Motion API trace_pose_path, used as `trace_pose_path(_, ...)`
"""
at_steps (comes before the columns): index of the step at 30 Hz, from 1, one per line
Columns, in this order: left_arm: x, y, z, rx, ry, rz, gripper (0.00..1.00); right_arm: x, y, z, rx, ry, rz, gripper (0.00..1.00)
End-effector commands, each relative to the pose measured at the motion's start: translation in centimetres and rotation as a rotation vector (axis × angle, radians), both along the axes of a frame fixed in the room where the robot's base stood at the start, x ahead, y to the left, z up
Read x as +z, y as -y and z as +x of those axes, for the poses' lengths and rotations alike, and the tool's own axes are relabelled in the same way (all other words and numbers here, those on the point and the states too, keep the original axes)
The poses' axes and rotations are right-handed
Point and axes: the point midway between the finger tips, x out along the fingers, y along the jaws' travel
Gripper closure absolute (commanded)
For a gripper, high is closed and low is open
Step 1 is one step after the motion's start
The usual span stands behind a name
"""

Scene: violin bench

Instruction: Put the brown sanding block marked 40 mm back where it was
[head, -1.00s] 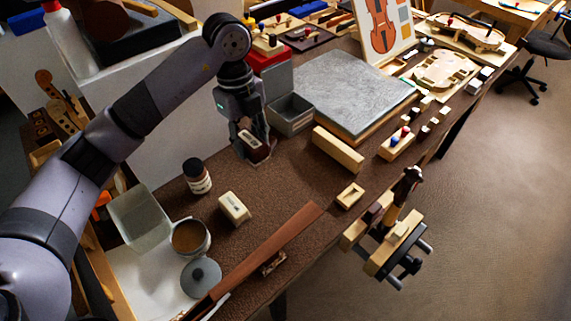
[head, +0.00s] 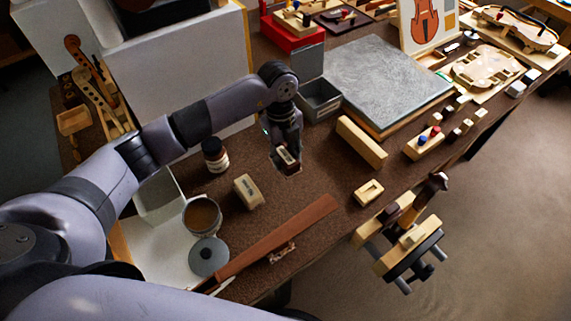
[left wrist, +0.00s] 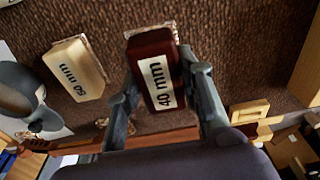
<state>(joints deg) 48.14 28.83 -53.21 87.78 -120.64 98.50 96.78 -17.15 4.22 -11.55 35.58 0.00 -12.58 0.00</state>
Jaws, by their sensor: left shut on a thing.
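The brown sanding block marked 40 mm (left wrist: 150,62) is between the fingers of my left gripper (left wrist: 160,85) in the left wrist view. Its white label faces the camera. In the head view my left gripper (head: 285,165) is shut on the block (head: 287,155) over the brown bench top, right of the dark jar. I cannot tell whether the block touches the bench. A pale block marked 50 mm (left wrist: 73,68) lies beside it in the left wrist view, and it also shows in the head view (head: 248,191). My right gripper is not in view.
A jar (head: 215,155), an open tin (head: 202,215) and a grey lid (head: 208,257) stand left. A long brown fingerboard-like strip (head: 280,237) lies in front. A pale wooden bar (head: 362,142), a small wooden box (head: 368,192) and a grey slab (head: 385,80) lie right.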

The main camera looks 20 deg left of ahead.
Motion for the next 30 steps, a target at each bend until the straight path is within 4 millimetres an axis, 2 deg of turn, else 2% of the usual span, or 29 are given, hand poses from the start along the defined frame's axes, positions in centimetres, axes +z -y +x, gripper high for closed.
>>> trace_pose_path(5, -1.3, 0.0, 0.0, 0.001, -0.002, -0.001, 0.88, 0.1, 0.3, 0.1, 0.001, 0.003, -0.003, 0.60)
trace_pose_path(12, -4.5, 0.0, 0.0, 0.002, -0.001, -0.001, 0.88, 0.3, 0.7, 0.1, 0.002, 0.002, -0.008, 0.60)
trace_pose_path(23, -5.0, 0.0, 0.0, 0.000, 0.000, 0.000, 0.88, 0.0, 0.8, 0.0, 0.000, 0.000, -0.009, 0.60)
trace_pose_path(24, -4.8, 0.0, 0.0, 0.000, 0.000, 0.000, 0.63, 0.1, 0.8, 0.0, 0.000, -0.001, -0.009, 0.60)
trace_pose_path(30, -4.8, 0.0, 0.0, 0.000, 0.000, 0.000, 0.50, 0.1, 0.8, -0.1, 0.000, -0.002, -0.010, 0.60)
